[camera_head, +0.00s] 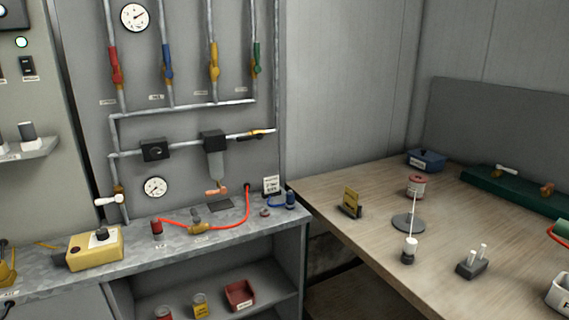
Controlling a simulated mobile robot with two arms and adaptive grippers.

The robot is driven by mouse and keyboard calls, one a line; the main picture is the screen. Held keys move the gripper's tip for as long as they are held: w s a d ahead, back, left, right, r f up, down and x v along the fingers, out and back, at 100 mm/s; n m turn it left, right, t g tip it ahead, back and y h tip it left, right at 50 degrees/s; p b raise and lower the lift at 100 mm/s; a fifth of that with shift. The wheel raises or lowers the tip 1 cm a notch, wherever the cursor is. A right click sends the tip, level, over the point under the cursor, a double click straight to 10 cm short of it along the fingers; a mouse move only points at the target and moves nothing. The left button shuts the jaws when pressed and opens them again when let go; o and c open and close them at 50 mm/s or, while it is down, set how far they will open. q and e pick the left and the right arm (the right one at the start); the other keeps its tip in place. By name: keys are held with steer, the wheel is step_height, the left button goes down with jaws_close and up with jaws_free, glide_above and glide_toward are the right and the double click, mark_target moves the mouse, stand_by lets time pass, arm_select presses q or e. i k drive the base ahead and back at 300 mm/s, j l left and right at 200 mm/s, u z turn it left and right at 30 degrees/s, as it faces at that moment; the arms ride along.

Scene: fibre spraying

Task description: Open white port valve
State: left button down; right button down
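The white port valve (107,200) is at the lower left of the grey panel, low on a vertical pipe just above the metal bench. Its white handle lies roughly horizontal, across the pipe, and points left. A brass-coloured valve body (118,189) shows at the pipe. Nothing covers the valve in the head view. Neither of my grippers shows in this view.
Red (115,66), blue (168,62), yellow (214,61) and green (256,58) valves sit higher on the panel. A yellow box (95,247) and an orange-red hose (215,228) lie on the bench below. A wooden table (330,208) stands at right.

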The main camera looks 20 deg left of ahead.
mark_target(119, 198)
steer(key=u, duration=1.8)
